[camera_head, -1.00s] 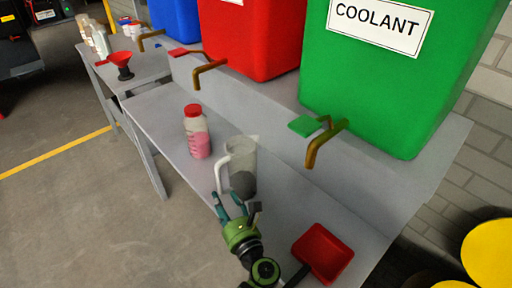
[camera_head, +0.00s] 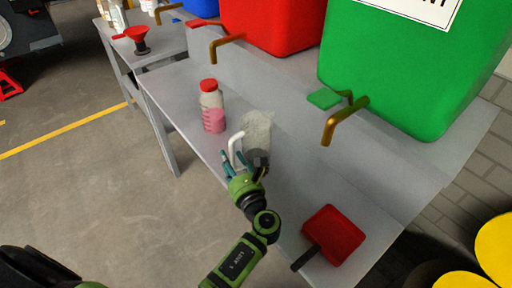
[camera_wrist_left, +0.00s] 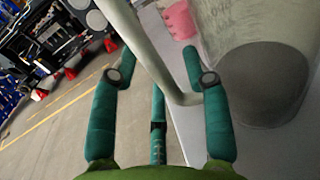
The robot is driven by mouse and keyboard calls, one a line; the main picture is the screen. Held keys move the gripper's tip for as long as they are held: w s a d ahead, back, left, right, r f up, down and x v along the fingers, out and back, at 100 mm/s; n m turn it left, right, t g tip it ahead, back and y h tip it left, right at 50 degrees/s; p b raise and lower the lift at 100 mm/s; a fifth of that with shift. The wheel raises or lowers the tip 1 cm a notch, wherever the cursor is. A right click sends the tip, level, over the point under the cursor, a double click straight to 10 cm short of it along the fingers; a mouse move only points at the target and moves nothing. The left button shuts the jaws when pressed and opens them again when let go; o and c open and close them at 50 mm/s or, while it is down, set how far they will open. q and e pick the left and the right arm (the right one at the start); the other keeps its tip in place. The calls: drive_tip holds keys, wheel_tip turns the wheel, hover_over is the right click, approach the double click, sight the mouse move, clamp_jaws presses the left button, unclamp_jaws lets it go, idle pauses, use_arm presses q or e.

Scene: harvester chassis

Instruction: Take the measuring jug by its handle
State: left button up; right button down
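The measuring jug (camera_head: 259,133) is a translucent grey jug standing upright on the grey bench, with its pale handle (camera_head: 235,146) facing left. In the left wrist view the jug's wall (camera_wrist_left: 240,25) fills the upper right, with a dark grey rounded area low on it. My left gripper (camera_head: 241,162) is at the handle. In the wrist view its teal fingers (camera_wrist_left: 160,65) are spread apart, and the handle (camera_wrist_left: 150,45) runs down between them. The lower end of the handle appears close to the right finger; I cannot tell if they touch. My right gripper is not in view.
A red-capped bottle with pink contents (camera_head: 212,108) stands behind-left of the jug. A red scoop (camera_head: 333,236) lies at the right on the bench (camera_head: 290,205). A brass tap (camera_head: 341,122) from the green tank (camera_head: 400,75) overhangs the bench. A red funnel (camera_head: 138,37) stands farther back.

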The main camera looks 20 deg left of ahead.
use_arm(q)
clamp_jaws()
